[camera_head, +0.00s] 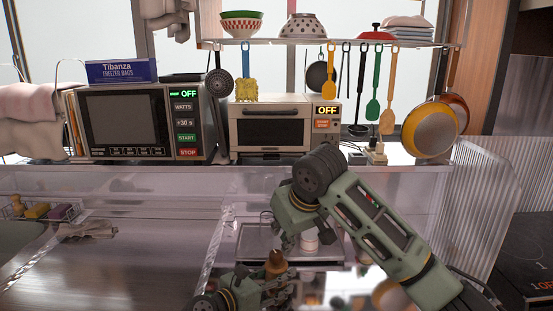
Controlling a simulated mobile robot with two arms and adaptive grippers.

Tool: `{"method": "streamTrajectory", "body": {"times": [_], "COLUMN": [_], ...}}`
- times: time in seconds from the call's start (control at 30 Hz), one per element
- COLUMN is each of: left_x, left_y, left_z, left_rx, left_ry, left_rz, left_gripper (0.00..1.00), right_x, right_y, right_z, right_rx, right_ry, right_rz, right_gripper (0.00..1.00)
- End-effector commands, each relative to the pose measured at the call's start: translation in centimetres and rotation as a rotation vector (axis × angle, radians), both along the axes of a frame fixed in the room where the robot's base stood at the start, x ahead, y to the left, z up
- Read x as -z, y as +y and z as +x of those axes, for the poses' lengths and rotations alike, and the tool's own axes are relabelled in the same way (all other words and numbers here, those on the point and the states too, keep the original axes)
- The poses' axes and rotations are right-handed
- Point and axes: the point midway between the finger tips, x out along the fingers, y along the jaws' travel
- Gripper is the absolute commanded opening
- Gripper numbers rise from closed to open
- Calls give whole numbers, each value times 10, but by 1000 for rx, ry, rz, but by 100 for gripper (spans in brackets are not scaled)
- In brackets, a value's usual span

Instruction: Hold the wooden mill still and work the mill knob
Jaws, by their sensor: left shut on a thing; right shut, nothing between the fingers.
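The wooden mill (276,265) shows as a small brown, round-topped piece at the bottom centre. Its rounded top, which looks like the knob, stands above my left gripper, and its lower body is hidden. My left gripper (277,284) is shut around the mill from the left. My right gripper (289,241) is shut and empty, pointing down just above and slightly right of the mill's top. A small gap seems to lie between them, but I cannot tell its depth.
A clear-walled tray area (250,243) lies behind the grippers, with a small white jar (310,240) close to my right gripper. A microwave (140,120) and a toaster oven (270,127) stand behind. Utensils hang from a shelf (345,43). The left counter is mostly clear.

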Motion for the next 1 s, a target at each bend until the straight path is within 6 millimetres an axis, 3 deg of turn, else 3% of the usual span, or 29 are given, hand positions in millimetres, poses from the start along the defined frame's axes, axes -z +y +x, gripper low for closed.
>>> {"method": "streamTrajectory", "body": {"times": [0.23,0.7,1.0], "left_x": [2,2,2], "left_y": [1,1,1], "left_z": [0,0,0], "left_rx": [-2,-2,-2], "left_ry": [1,1,2], "left_rz": [3,3,4], "left_gripper": [0,0,0], "right_x": [2,55,66], "right_y": [-7,-8,-8], "right_z": [0,1,1], "right_rx": [4,3,4], "right_ry": [5,5,5], "right_rz": [1,2,1], "right_gripper": [0,0,0]}}
